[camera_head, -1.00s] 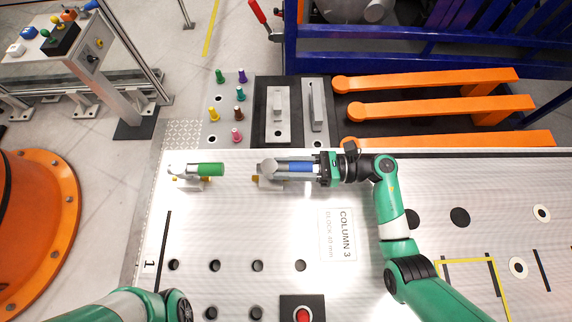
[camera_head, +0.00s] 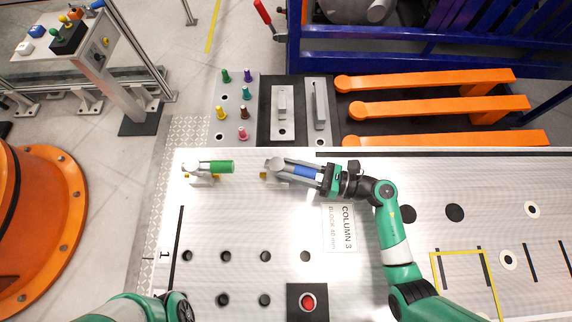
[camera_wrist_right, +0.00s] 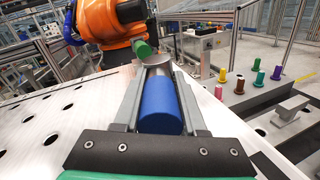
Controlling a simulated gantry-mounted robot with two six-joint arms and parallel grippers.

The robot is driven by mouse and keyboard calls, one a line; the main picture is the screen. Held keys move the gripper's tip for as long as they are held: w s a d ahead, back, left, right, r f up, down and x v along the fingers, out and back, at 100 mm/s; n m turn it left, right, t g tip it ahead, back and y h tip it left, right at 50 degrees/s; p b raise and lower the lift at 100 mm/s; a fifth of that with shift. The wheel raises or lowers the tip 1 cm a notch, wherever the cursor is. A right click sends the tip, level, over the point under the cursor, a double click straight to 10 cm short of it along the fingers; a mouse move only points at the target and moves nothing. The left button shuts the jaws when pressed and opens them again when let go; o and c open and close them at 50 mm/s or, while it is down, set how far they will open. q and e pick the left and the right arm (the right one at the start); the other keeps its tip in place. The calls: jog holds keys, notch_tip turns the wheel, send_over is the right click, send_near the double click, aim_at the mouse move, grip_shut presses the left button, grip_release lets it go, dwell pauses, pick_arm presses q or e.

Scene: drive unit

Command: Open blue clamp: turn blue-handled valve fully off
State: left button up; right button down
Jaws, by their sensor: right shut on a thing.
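The blue handle (camera_head: 304,171) of the clamp valve lies between the fingers of my right gripper (camera_head: 288,168), which is shut on it. The grey round valve body (camera_head: 274,163) is at the handle's left end. The handle points right and tilts slightly toward the near side. In the right wrist view the blue handle (camera_wrist_right: 160,106) lies lengthwise between both fingers, with the grey valve hub beyond it. A green-handled valve (camera_head: 222,167) stands to the left, its handle pointing right. My left gripper is out of view; only part of its arm shows at bottom left.
Several coloured pegs (camera_head: 243,114) stand on a plate behind the valves. Orange bars (camera_head: 430,80) and a blue frame lie behind right. A red button (camera_head: 308,302) is at the near edge. The white perforated table (camera_head: 230,215) is clear between the valves and the hole rows.

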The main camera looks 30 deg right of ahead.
jog(key=shift+c, duration=2.4)
grip_release()
jog(key=v, duration=1.1)
jog(key=shift+s+d, duration=0.2)
jog(key=shift+d, duration=0.05)
